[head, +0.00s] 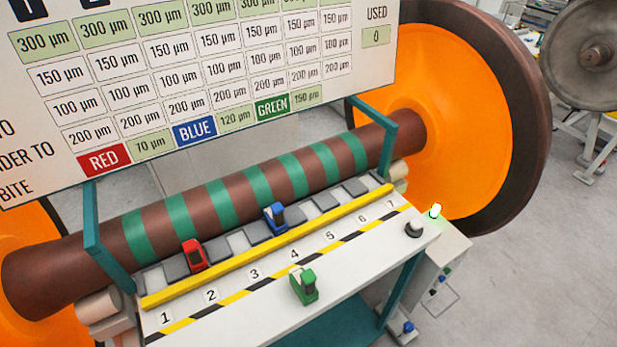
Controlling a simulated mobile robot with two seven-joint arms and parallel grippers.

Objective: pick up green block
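The green block (304,287) stands on the white front ledge of the gantry table (350,265), in front of the black-and-yellow striped line, below number 4. Its top is dark with a pale patch. A red block (193,255) sits behind the yellow rail (270,245), up from number 2. A blue block (275,217) sits behind the rail farther right, up from number 4. Neither of my grippers shows in the head view, and nothing touches the green block.
A brown axle (230,200) with green bands lies behind the blocks, between large orange wheels (455,125). A large sign (200,80) hangs above on teal posts (95,235). The ledge around the green block is clear.

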